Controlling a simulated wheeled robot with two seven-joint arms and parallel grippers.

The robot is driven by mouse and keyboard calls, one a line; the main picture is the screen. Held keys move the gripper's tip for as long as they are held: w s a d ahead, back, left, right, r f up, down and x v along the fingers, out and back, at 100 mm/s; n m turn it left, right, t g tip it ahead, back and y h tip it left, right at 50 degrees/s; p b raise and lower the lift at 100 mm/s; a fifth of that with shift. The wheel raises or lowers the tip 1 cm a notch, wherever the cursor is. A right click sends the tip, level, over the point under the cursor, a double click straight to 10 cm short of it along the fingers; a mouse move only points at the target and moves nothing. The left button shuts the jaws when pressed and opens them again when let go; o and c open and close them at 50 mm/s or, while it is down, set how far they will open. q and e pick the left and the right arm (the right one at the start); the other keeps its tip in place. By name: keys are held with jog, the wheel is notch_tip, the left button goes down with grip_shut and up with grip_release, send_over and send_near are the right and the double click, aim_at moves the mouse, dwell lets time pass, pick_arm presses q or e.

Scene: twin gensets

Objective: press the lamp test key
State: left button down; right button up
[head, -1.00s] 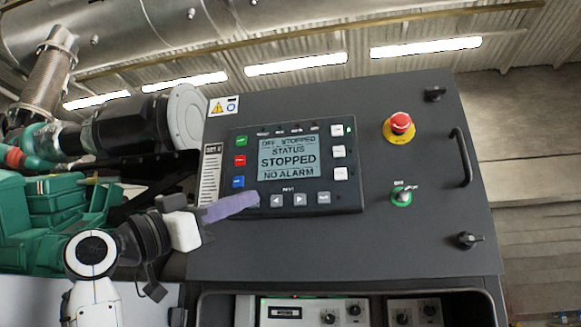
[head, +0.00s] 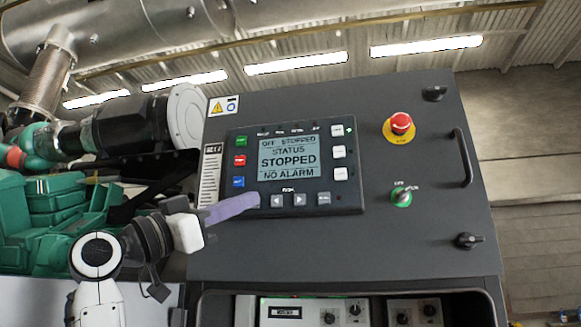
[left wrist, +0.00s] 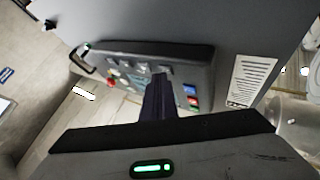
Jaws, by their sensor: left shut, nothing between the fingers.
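The controller (head: 347,196) is a dark unit on the grey panel, with a lit screen (head: 288,158) reading "OFF STOPPED", "STATUS", "STOPPED", "NO ALARM". Green, red and blue keys run down its left side, pale keys (head: 338,152) down its right, and grey arrow keys (head: 299,199) along the bottom. The key labels are too small to read, so I cannot tell which is lamp test. My left gripper (head: 256,200) is shut and empty, its purple fingers reaching the controller's lower left near the left arrow key; contact is unclear. In the left wrist view the fingers (left wrist: 158,98) point at the controller (left wrist: 125,50).
A red emergency stop (head: 400,124) on a yellow plate and a green-ringed switch (head: 402,197) sit right of the controller. A black handle (head: 461,157) and latches are at the panel's right edge. Green engine parts (head: 60,215) stand at left. An open bay lies below.

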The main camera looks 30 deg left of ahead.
pick_arm(q)
jog(key=shift+s+d+b, duration=0.2)
jog(key=shift+s+b, duration=0.2)
jog(key=shift+s, duration=0.45)
jog(key=shift+s, duration=0.1)
jog(key=s+b, duration=0.1)
jog(key=s, duration=0.1)
jog(key=s+d+b, duration=0.1)
jog(key=s, duration=0.2)
jog(key=shift+s+d, duration=0.2)
jog(key=shift+s, duration=0.1)
